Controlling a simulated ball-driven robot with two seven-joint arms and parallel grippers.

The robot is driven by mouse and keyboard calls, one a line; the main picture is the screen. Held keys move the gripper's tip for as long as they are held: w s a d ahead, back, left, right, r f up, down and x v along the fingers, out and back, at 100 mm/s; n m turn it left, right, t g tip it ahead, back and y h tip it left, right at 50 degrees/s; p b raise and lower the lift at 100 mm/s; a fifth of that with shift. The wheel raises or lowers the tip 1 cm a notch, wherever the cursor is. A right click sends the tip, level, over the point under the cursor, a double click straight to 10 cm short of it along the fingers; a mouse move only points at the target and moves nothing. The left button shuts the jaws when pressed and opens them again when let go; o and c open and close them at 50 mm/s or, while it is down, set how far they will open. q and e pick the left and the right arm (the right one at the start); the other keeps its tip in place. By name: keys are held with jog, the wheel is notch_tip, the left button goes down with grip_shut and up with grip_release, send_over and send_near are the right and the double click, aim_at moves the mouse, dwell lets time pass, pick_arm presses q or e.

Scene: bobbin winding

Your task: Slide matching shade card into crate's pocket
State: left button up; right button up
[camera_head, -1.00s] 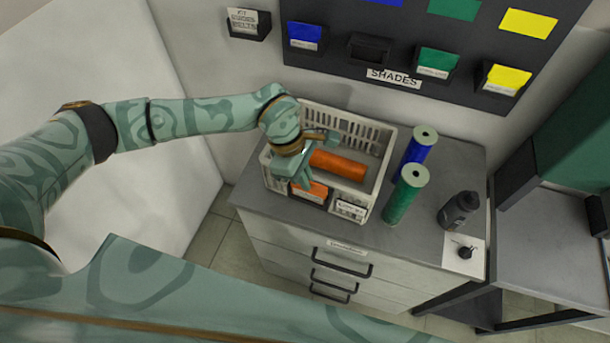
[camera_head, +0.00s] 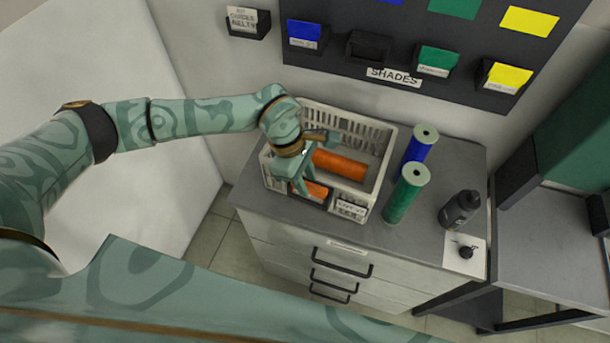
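The orange shade card (camera_head: 317,189) sits at the black pocket on the front wall of the white crate (camera_head: 384,165). Its upper part shows above the pocket's front; its lower part is hidden. My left gripper (camera_head: 300,188) is at the left part of the card, pointing down. Its fingers cover part of the card, and I cannot tell whether they still grip it. An orange spool (camera_head: 340,165) lies inside the crate. My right gripper is not in view.
Blue (camera_head: 424,137) and green (camera_head: 408,192) spools stand right of the crate, with a dark bottle (camera_head: 459,209) beyond them. The SHADES board (camera_head: 335,70) behind has blue, green and yellow cards in holders and one empty holder (camera_head: 368,47).

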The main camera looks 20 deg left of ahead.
pick_arm(q)
jog(key=b+v, duration=0.1)
jog(key=v, duration=1.5)
jog(key=shift+r+b, duration=0.15)
jog(key=shift+b, duration=0.2)
